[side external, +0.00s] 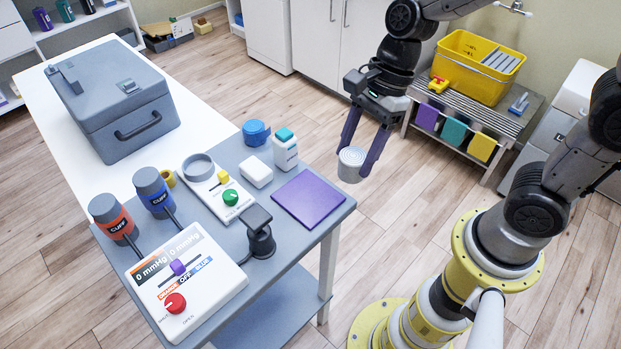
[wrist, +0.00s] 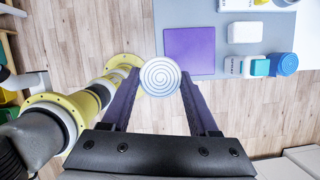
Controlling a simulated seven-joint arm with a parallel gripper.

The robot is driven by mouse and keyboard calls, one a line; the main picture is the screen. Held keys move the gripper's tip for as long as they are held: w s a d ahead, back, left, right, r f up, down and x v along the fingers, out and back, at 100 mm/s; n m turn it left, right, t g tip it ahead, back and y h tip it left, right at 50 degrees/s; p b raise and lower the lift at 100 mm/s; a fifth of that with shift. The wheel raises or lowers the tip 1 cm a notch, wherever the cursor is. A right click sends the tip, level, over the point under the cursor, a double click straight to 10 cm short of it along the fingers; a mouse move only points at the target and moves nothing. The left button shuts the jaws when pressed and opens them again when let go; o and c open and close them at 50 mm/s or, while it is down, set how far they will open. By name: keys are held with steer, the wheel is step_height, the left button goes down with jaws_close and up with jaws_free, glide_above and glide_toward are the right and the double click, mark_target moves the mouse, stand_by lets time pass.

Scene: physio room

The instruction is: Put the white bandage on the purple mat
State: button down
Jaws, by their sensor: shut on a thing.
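The white bandage (side external: 351,164) is a short roll with a spiral on its top. My gripper (side external: 359,166) is shut on it and holds it in the air, beyond the right edge of the grey table. In the wrist view the bandage (wrist: 159,77) sits between the two purple fingertips, spiral facing the camera. The purple mat (side external: 308,199) is a flat square lying bare at the table's right corner. In the wrist view the mat (wrist: 190,51) is just above and to the right of the bandage. The two are apart.
On the grey table (side external: 283,249) near the mat stand a teal-capped bottle (side external: 285,149), a white box (side external: 258,173), a blue roll (side external: 256,133) and a dark holder (side external: 259,232). A control box (side external: 186,284) and two cuffs stand farther left. Above the mat is clear.

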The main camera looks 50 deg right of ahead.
steer(key=w+a+f, duration=0.1)
steer(key=w+f, duration=0.1)
steer(key=w+a+f, duration=0.1)
steer(key=w+f, duration=0.1)
steer(key=w, duration=0.1)
steer(key=w+a+f, duration=0.1)
steer(key=w+f, duration=0.1)
steer(key=f, duration=0.1)
steer(key=shift+w, duration=0.15)
steer(key=shift+w+a+f, duration=0.1)
steer(key=shift+w+f, duration=0.05)
steer(key=shift+f, duration=1.6)
steer(key=shift+f, duration=0.2)
steer(key=shift+c, duration=0.7)
jaws_free()
steer(key=shift+r, duration=0.1)
steer(key=v, duration=1.2)
steer(key=shift+r, duration=0.25)
